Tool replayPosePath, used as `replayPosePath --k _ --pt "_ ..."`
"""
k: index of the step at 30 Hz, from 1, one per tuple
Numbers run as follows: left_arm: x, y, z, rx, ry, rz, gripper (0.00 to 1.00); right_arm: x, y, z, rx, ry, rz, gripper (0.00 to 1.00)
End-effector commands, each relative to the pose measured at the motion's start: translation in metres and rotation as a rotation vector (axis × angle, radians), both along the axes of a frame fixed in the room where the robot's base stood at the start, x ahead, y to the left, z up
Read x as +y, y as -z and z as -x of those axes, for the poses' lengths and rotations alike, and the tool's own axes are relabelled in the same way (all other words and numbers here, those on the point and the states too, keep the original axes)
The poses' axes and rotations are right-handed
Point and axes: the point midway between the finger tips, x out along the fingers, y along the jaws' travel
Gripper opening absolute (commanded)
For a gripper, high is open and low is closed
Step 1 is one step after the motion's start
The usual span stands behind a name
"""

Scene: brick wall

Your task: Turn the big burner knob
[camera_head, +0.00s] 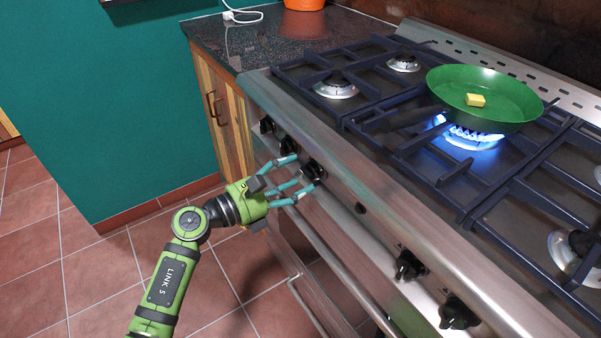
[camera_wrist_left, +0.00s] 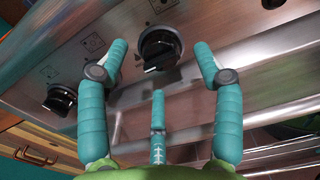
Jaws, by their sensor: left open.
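A row of black knobs runs along the stove's steel front panel. One black knob (camera_head: 313,171) is right at my left gripper's fingertips. It also shows in the left wrist view (camera_wrist_left: 159,46), with a white mark on its grip bar. My left gripper (camera_head: 301,174) has three teal fingers, spread open and empty. In the wrist view, two fingertips (camera_wrist_left: 161,55) stand left and right of this knob and the third is below it; contact cannot be told. The centre burner (camera_head: 470,138) burns with a blue flame. My right gripper is not in view.
A green pan (camera_head: 505,98) with a yellow block (camera_head: 475,100) sits over the flame. A neighbouring knob (camera_wrist_left: 60,100) is left of my fingers. An oven handle bar (camera_head: 340,275) runs below the panel. The tiled floor (camera_head: 90,250) is clear.

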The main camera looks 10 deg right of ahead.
Motion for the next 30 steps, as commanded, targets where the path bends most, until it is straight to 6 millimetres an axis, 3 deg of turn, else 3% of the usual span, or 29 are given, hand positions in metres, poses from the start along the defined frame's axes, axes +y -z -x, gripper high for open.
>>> replayPosePath --k 7,17,21,30 --pt "-0.027 0.001 -0.011 0.002 -0.001 0.002 0.67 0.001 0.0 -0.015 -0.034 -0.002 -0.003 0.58" --pt "-0.031 0.001 -0.013 0.004 -0.001 0.002 0.67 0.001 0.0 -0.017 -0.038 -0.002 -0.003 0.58" --pt "-0.031 0.0 -0.013 0.004 -0.001 0.003 0.11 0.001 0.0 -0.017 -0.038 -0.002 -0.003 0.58" --pt "-0.031 -0.002 -0.012 0.004 0.0 0.007 0.11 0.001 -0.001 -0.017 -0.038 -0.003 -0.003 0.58"
